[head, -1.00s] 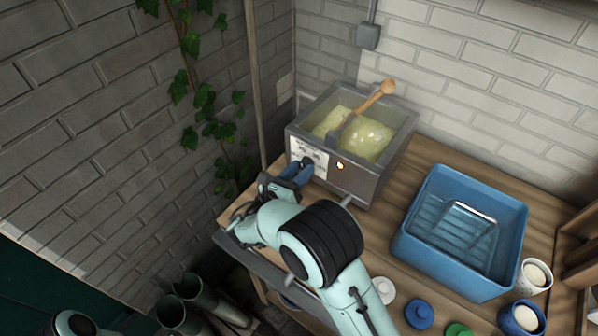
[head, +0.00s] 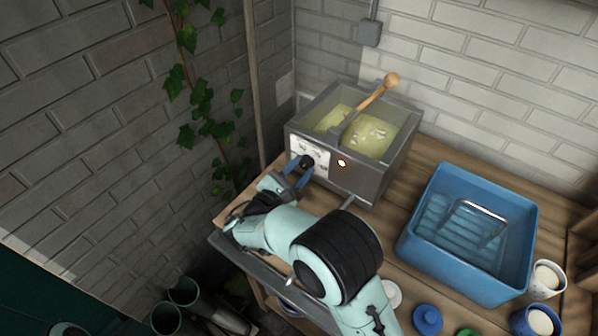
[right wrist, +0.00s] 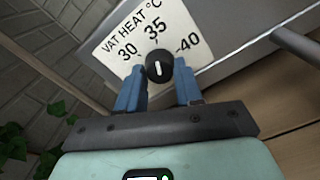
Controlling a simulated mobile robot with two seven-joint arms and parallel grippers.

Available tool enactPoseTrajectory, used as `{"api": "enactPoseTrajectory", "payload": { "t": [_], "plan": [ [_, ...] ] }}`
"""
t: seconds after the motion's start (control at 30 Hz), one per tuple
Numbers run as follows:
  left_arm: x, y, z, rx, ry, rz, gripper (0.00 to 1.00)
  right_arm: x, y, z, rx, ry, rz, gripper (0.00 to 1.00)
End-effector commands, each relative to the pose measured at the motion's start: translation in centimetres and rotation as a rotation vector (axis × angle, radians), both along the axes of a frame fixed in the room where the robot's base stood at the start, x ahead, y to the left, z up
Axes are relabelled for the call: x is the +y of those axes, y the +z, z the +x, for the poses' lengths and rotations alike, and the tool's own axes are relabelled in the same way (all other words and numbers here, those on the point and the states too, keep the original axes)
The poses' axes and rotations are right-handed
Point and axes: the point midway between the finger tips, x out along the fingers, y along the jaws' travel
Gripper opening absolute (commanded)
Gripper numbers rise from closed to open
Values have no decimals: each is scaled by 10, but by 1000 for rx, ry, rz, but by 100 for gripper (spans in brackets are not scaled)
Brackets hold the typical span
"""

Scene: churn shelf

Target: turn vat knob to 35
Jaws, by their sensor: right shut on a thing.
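The vat (head: 360,180) is a grey metal box of pale yellow liquid on the wooden bench. Its white dial plate, marked VAT HEAT °C (right wrist: 128,33) with 30, 35 and 40, is on its front left. The round black knob (right wrist: 159,65) has a short white mark that points roughly at 35. The knob also shows in the head view (head: 306,162). My right gripper (right wrist: 158,88) has its blue fingers on either side of the knob and is shut on it. The left gripper is not in view.
A wooden-handled paddle (head: 372,103) rests across the vat. Brick walls close off the back and left.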

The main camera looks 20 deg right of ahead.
Motion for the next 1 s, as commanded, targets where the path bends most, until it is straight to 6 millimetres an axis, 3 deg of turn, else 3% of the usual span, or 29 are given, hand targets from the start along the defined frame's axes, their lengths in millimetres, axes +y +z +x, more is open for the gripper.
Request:
{"api": "enactPoseTrajectory", "payload": {
  "t": [0.63,0.67,0.7,1.0],
  "plan": [
    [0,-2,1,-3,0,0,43,0,0,0,-40,0,25,5],
    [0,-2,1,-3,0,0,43,0,0,0,-40,0,25,45],
    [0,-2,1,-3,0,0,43,0,0,0,-39,0,24,58],
    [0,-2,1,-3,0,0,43,1,0,0,-39,0,24,61]
  ]
}}
